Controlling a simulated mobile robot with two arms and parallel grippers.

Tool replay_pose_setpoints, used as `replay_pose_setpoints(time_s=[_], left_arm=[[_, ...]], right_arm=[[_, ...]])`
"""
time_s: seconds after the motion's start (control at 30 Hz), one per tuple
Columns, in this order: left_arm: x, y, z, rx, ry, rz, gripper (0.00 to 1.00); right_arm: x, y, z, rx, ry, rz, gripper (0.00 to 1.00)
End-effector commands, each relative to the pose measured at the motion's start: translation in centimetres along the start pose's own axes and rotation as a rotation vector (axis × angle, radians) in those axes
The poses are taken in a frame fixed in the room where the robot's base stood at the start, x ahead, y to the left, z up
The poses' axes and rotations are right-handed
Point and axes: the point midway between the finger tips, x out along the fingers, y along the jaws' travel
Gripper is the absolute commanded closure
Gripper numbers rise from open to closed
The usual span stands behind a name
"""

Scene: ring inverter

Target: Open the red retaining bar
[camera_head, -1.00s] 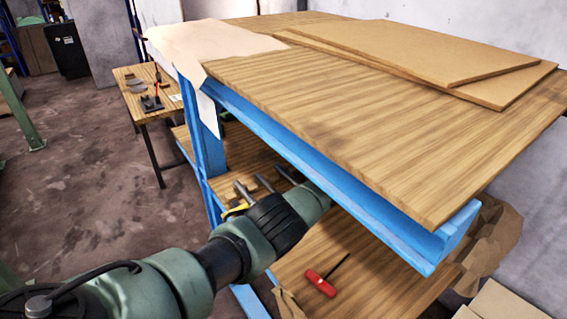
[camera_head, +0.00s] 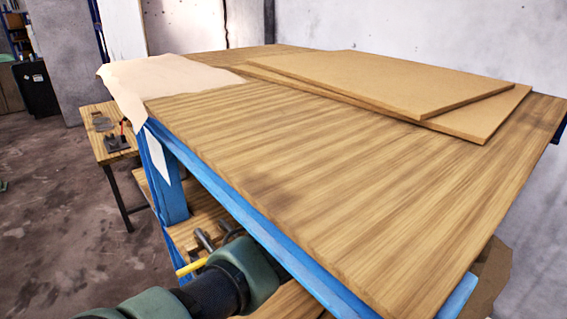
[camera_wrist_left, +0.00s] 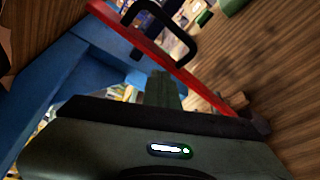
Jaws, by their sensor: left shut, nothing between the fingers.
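The red retaining bar (camera_wrist_left: 204,89) runs diagonally across the left wrist view, from upper left to lower right. A black looped handle (camera_wrist_left: 178,18) is by its upper part. My left gripper (camera_wrist_left: 163,88) is shut and empty, its green fingers pointing up toward the bar's middle. I cannot tell whether the fingers touch the bar. In the head view my left arm reaches in low under the bench top, and its gripper is hidden there. The bar is not visible in the head view. My right gripper is in neither view.
The workbench has a wooden top (camera_head: 330,200) and a blue frame (camera_head: 165,185). Stacked boards (camera_head: 390,85) and a paper sheet (camera_head: 165,75) lie on top. The blue edge is close above my left arm. A small table (camera_head: 95,140) stands left, with open floor in front.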

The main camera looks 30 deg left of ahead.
Motion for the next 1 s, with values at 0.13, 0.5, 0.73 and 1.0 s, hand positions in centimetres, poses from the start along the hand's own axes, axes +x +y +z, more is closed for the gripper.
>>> replay_pose_setpoints(time_s=[0.13,0.5,0.73,1.0], left_arm=[[-0.1,-0.1,0.0,-0.001,-0.002,-0.001,1.00],[-0.3,-0.1,0.0,-0.001,-0.002,-0.002,1.00],[-3.7,-0.4,-0.1,-0.001,-0.004,-0.003,1.00],[-7.4,-0.4,-0.1,-0.001,-0.002,-0.002,1.00]], right_arm=[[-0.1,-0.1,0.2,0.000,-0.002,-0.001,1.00],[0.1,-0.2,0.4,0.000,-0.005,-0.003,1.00],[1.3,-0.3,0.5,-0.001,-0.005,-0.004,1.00],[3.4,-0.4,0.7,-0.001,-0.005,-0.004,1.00]])
